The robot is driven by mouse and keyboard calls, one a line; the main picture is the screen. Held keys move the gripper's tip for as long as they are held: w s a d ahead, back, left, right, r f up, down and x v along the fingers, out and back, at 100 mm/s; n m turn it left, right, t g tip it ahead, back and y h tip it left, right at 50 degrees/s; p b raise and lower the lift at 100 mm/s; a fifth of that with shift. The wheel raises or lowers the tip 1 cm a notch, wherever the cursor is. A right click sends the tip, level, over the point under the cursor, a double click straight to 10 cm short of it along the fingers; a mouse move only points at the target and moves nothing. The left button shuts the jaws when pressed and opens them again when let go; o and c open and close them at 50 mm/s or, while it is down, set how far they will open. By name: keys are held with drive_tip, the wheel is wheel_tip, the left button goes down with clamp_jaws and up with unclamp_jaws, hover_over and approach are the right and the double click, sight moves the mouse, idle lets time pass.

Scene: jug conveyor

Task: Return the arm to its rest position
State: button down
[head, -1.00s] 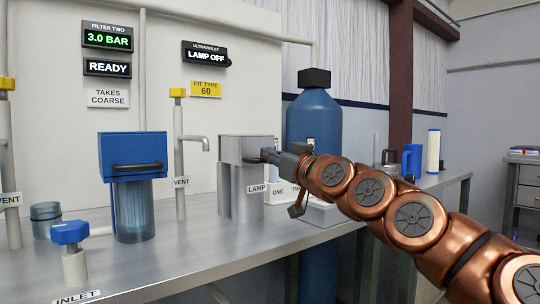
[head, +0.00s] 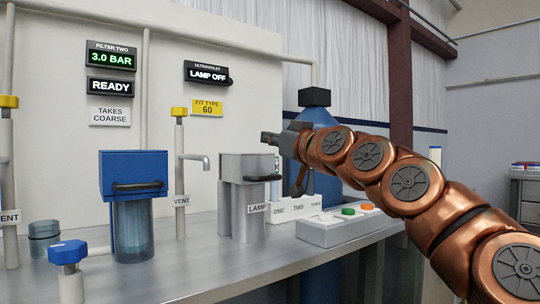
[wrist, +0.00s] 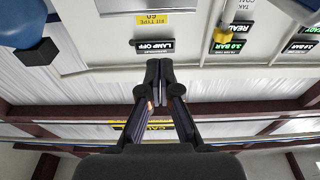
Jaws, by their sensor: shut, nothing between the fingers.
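My gripper (head: 268,138) is raised in front of the panel, above and a little right of the grey lamp housing in the head view. It is clear of the housing and holds nothing. In the wrist view my gripper (wrist: 160,68) shows its fingers together, with the panel and ceiling beyond them. My copper arm reaches in from the lower right and hides part of the blue tank behind it.
The grey lamp housing (head: 243,200) and the blue filter (head: 133,175) stand on the steel bench (head: 190,262). A button box (head: 335,228) lies to the right. A vent pipe (head: 180,170) rises between the housings. The space above the bench is open.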

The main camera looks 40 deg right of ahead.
drive_tip(key=shift+s+r, duration=0.1)
drive_tip(key=shift+r, duration=0.8)
drive_tip(key=s+a+f+n+g+y+p, duration=0.1)
drive_tip(key=a+f+n+g+y+p, duration=0.3)
drive_tip(key=a+p, duration=0.7)
drive_tip(key=s+a+f+g+p, duration=0.15)
drive_tip(key=a+g+p, duration=0.35)
drive_tip(key=a+p, duration=0.6)
drive_tip(key=s+a+f+m+g+h+p, duration=0.1)
drive_tip(key=s+a+f+g+p, duration=0.1)
drive_tip(key=s+f+g+p, duration=0.25)
drive_tip(key=s+a+f+g+h+p, duration=0.1)
drive_tip(key=s+a+f+g+p, duration=0.15)
drive_tip(key=s+p, duration=0.35)
drive_tip(key=s+d+f+m+g+p, duration=0.1)
drive_tip(key=s+g+p, duration=0.1)
drive_tip(key=s+p, duration=0.3)
drive_tip(key=s+d+f+m+g+h+p, duration=0.1)
drive_tip(key=s+g+p, duration=0.2)
drive_tip(key=s, duration=0.9)
drive_tip(key=shift+s+d+m+g+h+p, duration=0.2)
drive_tip(key=shift+s+m+g+h+p, duration=0.15)
drive_tip(key=shift+p, duration=0.5)
